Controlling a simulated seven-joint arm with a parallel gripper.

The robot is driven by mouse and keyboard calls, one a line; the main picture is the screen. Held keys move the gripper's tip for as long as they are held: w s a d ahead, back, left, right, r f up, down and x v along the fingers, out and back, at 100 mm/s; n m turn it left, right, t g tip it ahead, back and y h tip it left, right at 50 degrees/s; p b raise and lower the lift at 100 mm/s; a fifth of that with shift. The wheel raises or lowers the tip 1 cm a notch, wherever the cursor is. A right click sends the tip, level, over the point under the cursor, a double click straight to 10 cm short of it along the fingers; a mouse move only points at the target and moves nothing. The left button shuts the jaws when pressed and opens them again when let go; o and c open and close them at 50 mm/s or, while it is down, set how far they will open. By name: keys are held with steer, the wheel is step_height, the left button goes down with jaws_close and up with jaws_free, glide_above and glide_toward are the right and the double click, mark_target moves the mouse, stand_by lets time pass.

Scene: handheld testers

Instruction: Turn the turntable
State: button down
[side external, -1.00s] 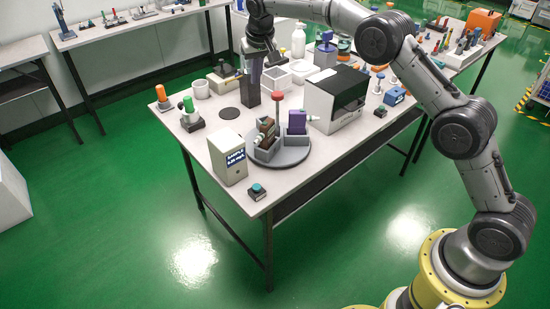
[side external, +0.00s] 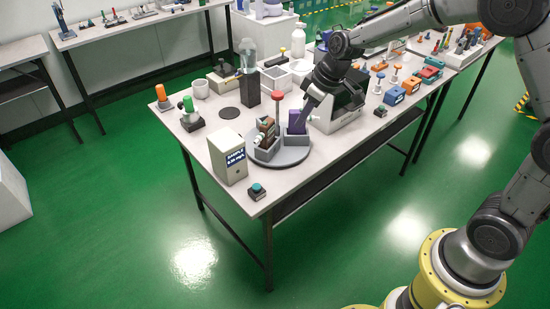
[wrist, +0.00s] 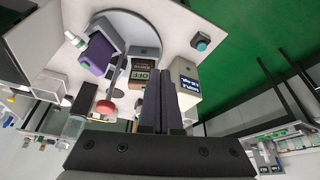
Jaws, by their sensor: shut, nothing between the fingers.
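The turntable is a round grey disc (side external: 294,158) near the front of the white table, and its rim shows at the top of the wrist view (wrist: 128,17). My gripper (side external: 303,121) points down at the turntable's right side, close to the purple block. I cannot tell whether it touches. Its fingers (wrist: 160,84) are together and empty.
A beige box with a display (side external: 228,158) stands left of the turntable and a teal button (side external: 257,189) in front. A dark post (side external: 250,88) with a clear vessel (side external: 248,53) stands behind.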

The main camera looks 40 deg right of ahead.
glide_toward(271, 164)
steer(key=s+d+r, duration=0.2)
steer(key=s+r, duration=0.1)
steer(key=s, duration=0.2)
steer(key=x, duration=1)
steer(key=shift+a+f, duration=0.1)
steer(key=shift+a, duration=0.05)
steer(key=w, duration=0.1)
steer(key=w+a, duration=0.1)
steer(key=shift+w+r, duration=0.2)
steer(key=shift+w, duration=0.2)
steer(key=shift+w+a, duration=0.15)
steer(key=shift+w, duration=0.25)
steer(key=shift+w+a, duration=0.65)
steer(key=shift+w, duration=0.25)
steer(key=shift+w+a, duration=0.6)
steer(key=shift+w, duration=0.3)
steer(key=shift+s, duration=0.1)
